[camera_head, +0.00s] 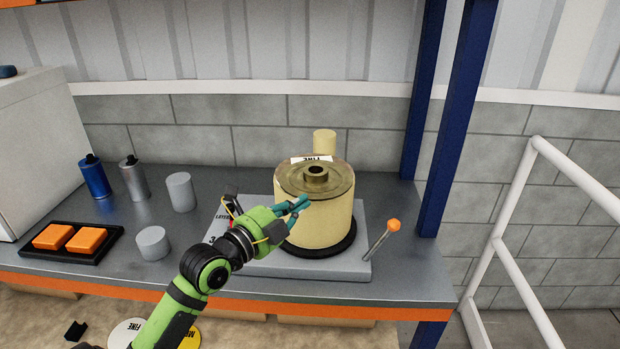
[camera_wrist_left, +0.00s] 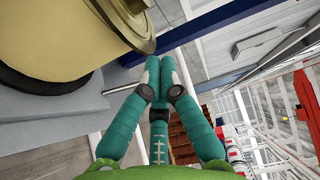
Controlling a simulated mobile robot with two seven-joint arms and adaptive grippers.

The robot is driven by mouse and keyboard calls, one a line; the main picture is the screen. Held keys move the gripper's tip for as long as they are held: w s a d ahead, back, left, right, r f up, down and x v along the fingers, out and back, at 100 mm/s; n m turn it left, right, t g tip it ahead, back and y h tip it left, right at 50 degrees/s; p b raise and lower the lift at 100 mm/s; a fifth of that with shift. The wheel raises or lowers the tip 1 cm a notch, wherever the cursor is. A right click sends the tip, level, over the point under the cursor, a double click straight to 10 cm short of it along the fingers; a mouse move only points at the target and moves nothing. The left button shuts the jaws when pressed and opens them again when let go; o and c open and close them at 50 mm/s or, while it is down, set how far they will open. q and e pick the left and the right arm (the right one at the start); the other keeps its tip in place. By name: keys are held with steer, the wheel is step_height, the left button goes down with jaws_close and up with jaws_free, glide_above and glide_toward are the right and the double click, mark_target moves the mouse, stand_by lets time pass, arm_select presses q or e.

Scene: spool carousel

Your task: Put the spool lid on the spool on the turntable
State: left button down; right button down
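A cream spool (camera_head: 327,220) stands upright on the black round turntable (camera_head: 318,251). A brass-coloured disc with a raised central ring, seemingly the spool lid (camera_head: 291,182), lies flat on top of the spool, with a white label reading FINE at its back. My left gripper (camera_head: 301,205) is at the front left of the spool, below the disc's rim. In the left wrist view its teal fingertips (camera_wrist_left: 160,62) are together with nothing seen between them. The spool (camera_wrist_left: 62,35) and the disc's rim (camera_wrist_left: 135,30) are at upper left there. My right gripper is out of view.
The turntable stands on a grey base (camera_head: 345,268) with an orange-knobbed lever (camera_head: 393,226) at right. A cream cylinder (camera_head: 325,142) is behind the spool. Grey cylinders (camera_head: 181,192), bottles (camera_head: 95,177) and a black tray (camera_head: 52,252) with orange blocks are at left. A blue post (camera_head: 460,120) rises at right.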

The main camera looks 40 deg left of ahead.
mark_target(309, 175)
arm_select(q)
steer(key=w+p, duration=0.1)
steer(key=w, duration=0.2)
steer(key=w+a+p, duration=0.1)
steer(key=w, duration=0.2)
steer(key=shift+w+a, duration=0.2)
steer(key=shift+w, duration=0.1)
steer(key=shift+w+a+p, duration=0.3)
steer(key=shift+a+p, duration=0.05)
steer(key=shift+a, duration=0.05)
steer(key=shift+w+f, duration=0.1)
steer(key=w+b, duration=0.1)
steer(key=b, duration=0.1)
steer(key=w+a+b, duration=0.1)
steer(key=b, duration=0.1)
steer(key=shift+a+f, duration=0.2)
steer(key=shift+a, duration=0.05)
steer(key=shift+w+a, duration=0.2)
steer(key=shift+a, duration=0.05)
steer(key=shift+w+a+r+b, duration=0.15)
steer(key=shift+w+a+b, duration=0.1)
steer(key=shift+b, duration=0.15)
steer(key=shift+r, duration=0.1)
